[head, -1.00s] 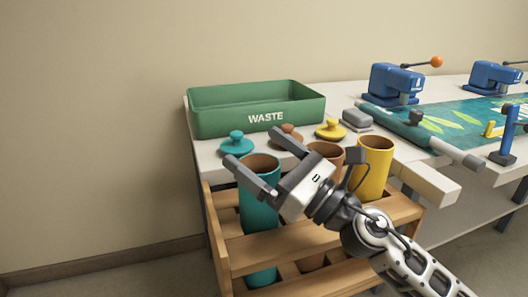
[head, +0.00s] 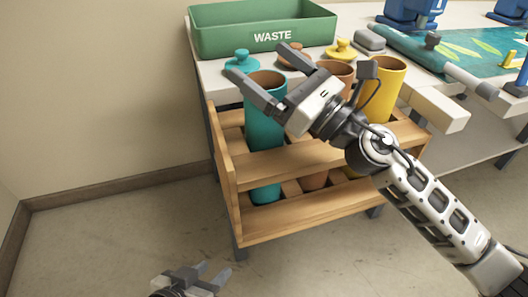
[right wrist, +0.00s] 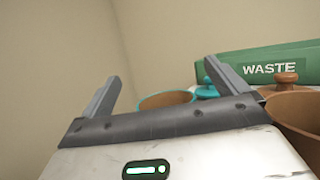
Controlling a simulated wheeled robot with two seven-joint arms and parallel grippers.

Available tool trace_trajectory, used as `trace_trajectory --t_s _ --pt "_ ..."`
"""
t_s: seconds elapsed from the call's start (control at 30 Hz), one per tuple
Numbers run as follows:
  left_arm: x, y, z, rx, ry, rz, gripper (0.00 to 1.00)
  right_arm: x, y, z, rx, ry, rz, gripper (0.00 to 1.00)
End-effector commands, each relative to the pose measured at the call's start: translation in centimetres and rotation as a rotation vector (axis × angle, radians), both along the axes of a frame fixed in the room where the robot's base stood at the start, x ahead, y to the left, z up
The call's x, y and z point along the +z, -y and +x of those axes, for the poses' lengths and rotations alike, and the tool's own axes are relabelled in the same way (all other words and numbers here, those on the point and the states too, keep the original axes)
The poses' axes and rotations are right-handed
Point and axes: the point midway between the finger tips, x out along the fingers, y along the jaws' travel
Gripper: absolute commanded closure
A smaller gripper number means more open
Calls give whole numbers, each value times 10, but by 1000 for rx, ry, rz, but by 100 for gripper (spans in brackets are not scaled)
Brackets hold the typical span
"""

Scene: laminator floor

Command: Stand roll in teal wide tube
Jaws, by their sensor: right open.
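The teal wide tube (head: 264,128) stands upright and uncapped in a wooden rack, its brown inside showing at the mouth. Its rim also shows between the fingers in the right wrist view (right wrist: 165,98). My right gripper (head: 260,62) is open and empty, its fingers above and around the near side of the tube's mouth in the picture; I cannot tell whether they touch it. My left gripper (head: 213,268) is low at the bottom edge, in front of the rack, with its fingers apart and nothing seen between them. No loose roll is visible in either view.
The wooden rack (head: 290,218) also holds a brown tube (head: 337,72) and a yellow tube (head: 380,88). Teal (head: 242,63), brown (head: 294,58) and yellow (head: 341,50) lids lie on the table by the green waste bin (head: 225,40). Floor left of the rack is clear.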

Motion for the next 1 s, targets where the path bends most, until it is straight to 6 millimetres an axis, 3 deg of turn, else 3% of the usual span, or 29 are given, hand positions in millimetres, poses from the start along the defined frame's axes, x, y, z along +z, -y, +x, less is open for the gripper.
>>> trace_trajectory --t_s 0.7,1.0 --pt "-26 0 -1 -1 -3 0 61 -20 37 -24 -5 -1 -1 0" --pt "-25 0 0 -1 0 -1 61 -20 39 -26 -5 -1 -1 0"
